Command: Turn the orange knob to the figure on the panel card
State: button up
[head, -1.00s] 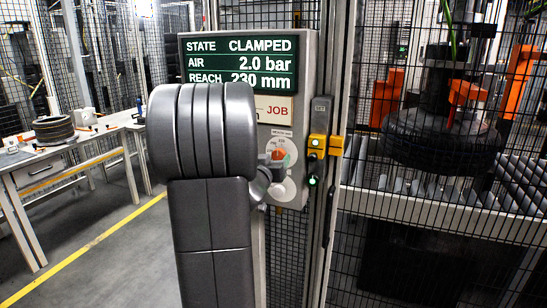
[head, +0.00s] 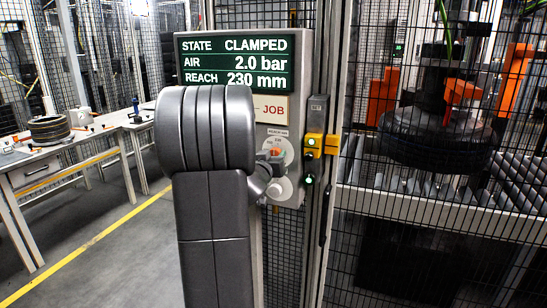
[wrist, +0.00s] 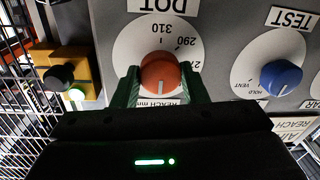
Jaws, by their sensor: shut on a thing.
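The orange knob (wrist: 160,72) sits on a round white dial (wrist: 185,40) with 310 and 290 readable and another figure partly hidden. A short white mark on the knob points to the bottom of the wrist view. My gripper (wrist: 161,82) is shut on the knob, one green finger on each side. In the head view the knob (head: 276,152) shows small beside my arm. The display (head: 240,62) reads STATE CLAMPED, AIR 2.0 bar, REACH 230 mm.
A blue knob (wrist: 281,77) marked TEST, with HOLD and VENT, is close by on the panel. A yellow switch block (head: 318,146) is right of the panel. A mesh fence stands before a tyre (head: 437,140). A workbench (head: 60,160) is at left.

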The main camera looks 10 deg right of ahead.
jog(key=shift+r, duration=0.1)
jog(key=shift+r+n+p, duration=0.15)
jog(key=shift+n+p, duration=0.45)
jog(key=shift+p, duration=0.5)
jog(key=n+p, duration=0.2)
jog(key=p, duration=0.1)
jog(key=shift+r, duration=0.1)
jog(key=n+p, duration=0.3)
jog(key=p, duration=0.1)
jog(key=shift+a+g, duration=0.1)
jog(key=shift+g, duration=0.2)
jog(key=shift+f+n+p, duration=0.25)
jog(key=shift+n+p, duration=0.65)
jog(key=shift+n, duration=0.2)
jog(key=o, duration=1)
jog(key=shift+c, duration=0.2)
